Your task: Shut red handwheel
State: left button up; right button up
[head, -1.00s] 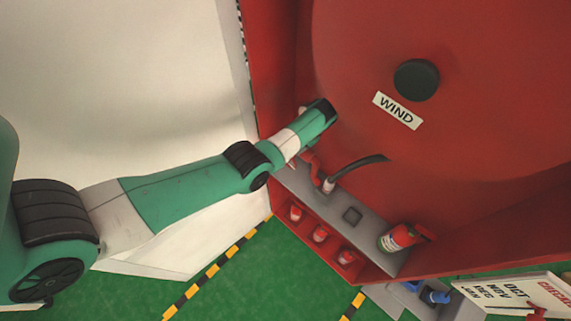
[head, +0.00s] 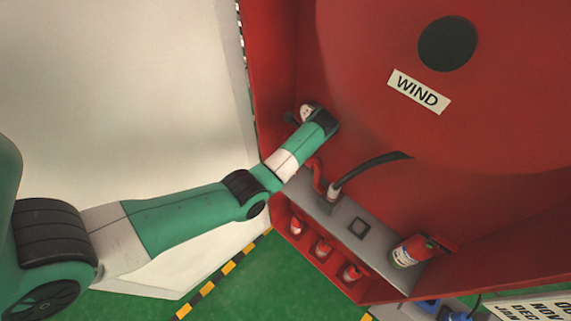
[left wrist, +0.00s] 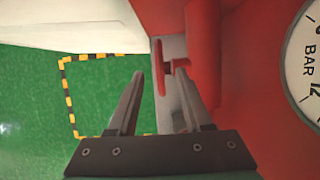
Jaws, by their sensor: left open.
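The red handwheel (left wrist: 158,68) shows nearly edge-on in the left wrist view, as a thin red disc on a short stem at the side of a red pipe (left wrist: 205,55). My left gripper (left wrist: 160,74) is open, with its two fingertips on either side of the wheel in the picture. I cannot tell how far the wheel lies beyond the tips, and no contact shows. In the head view my left arm reaches into the red cabinet (head: 270,60), and its wrist hides the wheel and the fingers. My right gripper is not in view.
A dial gauge (left wrist: 309,68) marked BAR is right of the pipe. In the head view a black hose (head: 370,167) rises from the grey shelf (head: 345,222). A red extinguisher (head: 412,250) stands at its right, with several small red items below. A white panel is at left.

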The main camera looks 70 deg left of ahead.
pick_arm(q)
jog(key=b+x, duration=0.1)
jog(key=x, duration=0.6)
jog(key=shift+a+f+b, duration=0.1)
jog(key=shift+f+b, duration=0.2)
grip_shut()
